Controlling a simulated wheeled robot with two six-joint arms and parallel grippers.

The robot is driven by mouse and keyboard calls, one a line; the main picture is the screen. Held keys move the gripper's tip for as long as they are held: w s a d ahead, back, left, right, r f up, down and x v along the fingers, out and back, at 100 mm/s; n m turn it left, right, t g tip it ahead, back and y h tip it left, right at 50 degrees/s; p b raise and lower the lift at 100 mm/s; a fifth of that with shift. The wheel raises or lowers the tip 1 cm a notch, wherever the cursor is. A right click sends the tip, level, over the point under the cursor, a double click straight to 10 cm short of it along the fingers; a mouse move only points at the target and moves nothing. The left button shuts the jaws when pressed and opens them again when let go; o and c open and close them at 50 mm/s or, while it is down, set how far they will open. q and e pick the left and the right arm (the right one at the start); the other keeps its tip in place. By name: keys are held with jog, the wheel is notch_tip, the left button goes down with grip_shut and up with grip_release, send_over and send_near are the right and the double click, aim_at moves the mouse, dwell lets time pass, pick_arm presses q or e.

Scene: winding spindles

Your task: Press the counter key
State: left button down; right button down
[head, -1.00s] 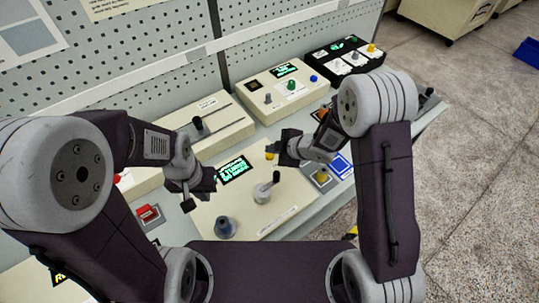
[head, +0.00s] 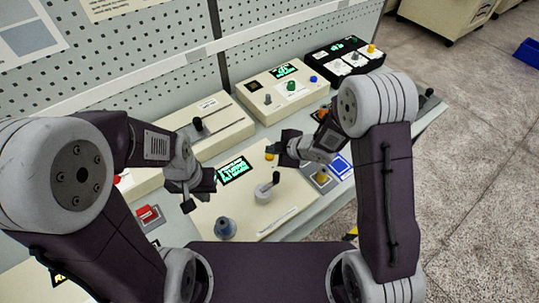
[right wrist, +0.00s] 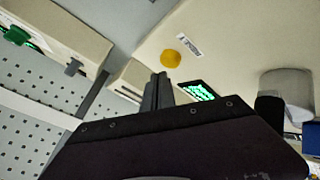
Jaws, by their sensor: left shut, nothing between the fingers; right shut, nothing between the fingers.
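A cream winder panel (head: 290,212) carries a green-lit display (head: 234,171), a crank with a dark handle (head: 276,178) and a small round yellow key (head: 269,156). I take this yellow key for the counter key; its label is too small to read. My right gripper (head: 271,149) is shut and empty, just above and beside the yellow key. In the right wrist view the yellow key (right wrist: 171,58) lies just beyond the shut fingertips, with a visible gap in the picture. My left gripper (head: 190,205) is shut and empty over the left edge of the panel.
A blue-grey knob (head: 225,228) stands at the panel's front left. A red switch (head: 148,214) is further left. A lever box (head: 215,125) and a box with a green knob (head: 291,86) stand behind.

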aim_at(272, 157)
pick_arm(q)
jog(key=shift+f, duration=0.1)
pick_arm(e)
jog(key=shift+f, duration=0.1)
dwell(0.4)
pick_arm(q)
jog(key=shift+f+b, duration=0.3)
jog(key=shift+b, duration=0.05)
pick_arm(e)
jog(key=shift+f, duration=0.35)
pick_arm(q)
jog(key=shift+f+b, duration=0.5)
pick_arm(e)
jog(key=shift+f, duration=0.5)
pick_arm(q)
jog(key=shift+r, duration=0.15)
pick_arm(e)
jog(key=shift+r, duration=0.1)
pick_arm(q)
jog(key=shift+r+p, duration=0.75)
jog(key=shift+p, duration=0.15)
pick_arm(e)
jog(key=shift+r, duration=0.85)
pick_arm(q)
jog(key=shift+r, duration=0.1)
pick_arm(e)
jog(key=shift+r, duration=0.1)
